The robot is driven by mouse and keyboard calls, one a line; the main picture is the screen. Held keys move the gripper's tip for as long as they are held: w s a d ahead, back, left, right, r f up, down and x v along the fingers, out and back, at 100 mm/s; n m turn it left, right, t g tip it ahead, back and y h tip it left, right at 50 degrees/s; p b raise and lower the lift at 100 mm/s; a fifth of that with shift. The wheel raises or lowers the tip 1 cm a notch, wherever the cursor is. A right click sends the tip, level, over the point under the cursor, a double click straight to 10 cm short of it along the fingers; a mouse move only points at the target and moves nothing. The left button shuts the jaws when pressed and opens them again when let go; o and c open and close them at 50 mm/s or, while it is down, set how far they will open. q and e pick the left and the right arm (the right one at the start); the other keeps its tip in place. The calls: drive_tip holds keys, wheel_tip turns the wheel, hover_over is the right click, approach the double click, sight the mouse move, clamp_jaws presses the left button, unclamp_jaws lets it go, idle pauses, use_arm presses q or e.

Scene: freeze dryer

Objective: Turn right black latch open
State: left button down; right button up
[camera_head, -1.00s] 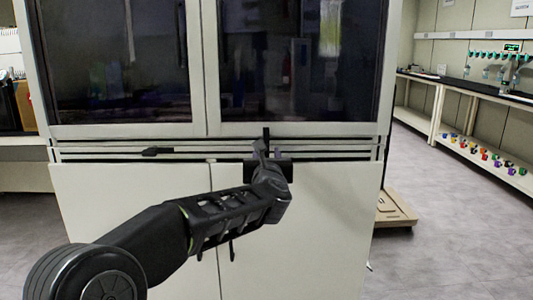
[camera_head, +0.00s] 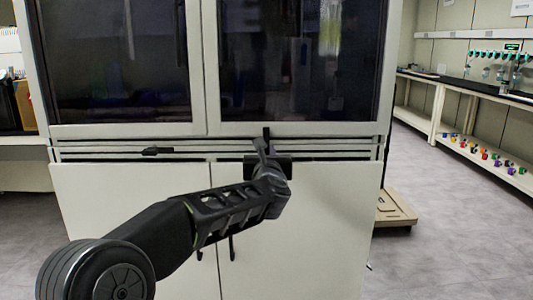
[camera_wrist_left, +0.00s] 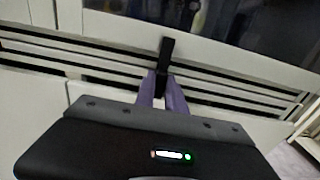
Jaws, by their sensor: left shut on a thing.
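The right black latch (camera_head: 266,133) stands upright on the slatted strip under the right glass door of the freeze dryer. It also shows upright in the left wrist view (camera_wrist_left: 167,48). My left gripper (camera_head: 262,147) reaches it from below and is shut on its lower part. In the left wrist view the two purplish fingers of the left gripper (camera_wrist_left: 162,88) close on either side of the latch's lower end. The left black latch (camera_head: 157,151) lies level on the strip. My right gripper is not in view.
Dark glass doors (camera_head: 299,60) are above the strip and white lower panels (camera_head: 322,220) below it. Black handles hang at the lower panels' middle seam. A wooden pallet (camera_head: 396,207) is on the floor at right. Shelves with small coloured items (camera_head: 485,154) stand further right.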

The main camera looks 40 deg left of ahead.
use_arm(q)
drive_tip(key=shift+m, duration=0.4)
drive_tip(key=m, duration=0.3)
drive_tip(key=shift+m, duration=0.3)
drive_tip(key=m+p, duration=0.1)
drive_tip(key=m, duration=0.4)
drive_tip(key=shift+w+d+m, duration=0.1)
drive_tip(key=shift+d+m, duration=0.05)
drive_tip(key=shift+m, duration=0.15)
drive_tip(key=m+p, duration=0.2)
drive_tip(key=m, duration=0.2)
drive_tip(key=shift+f+m+p, duration=0.15)
drive_tip(key=shift+m+p, duration=0.25)
drive_tip(key=shift+m, duration=0.55)
drive_tip(key=shift+f+m+p, duration=0.1)
drive_tip(key=shift+m+p, duration=0.3)
drive_tip(key=shift+m, duration=0.55)
drive_tip(key=c, duration=1.4)
unclamp_jaws()
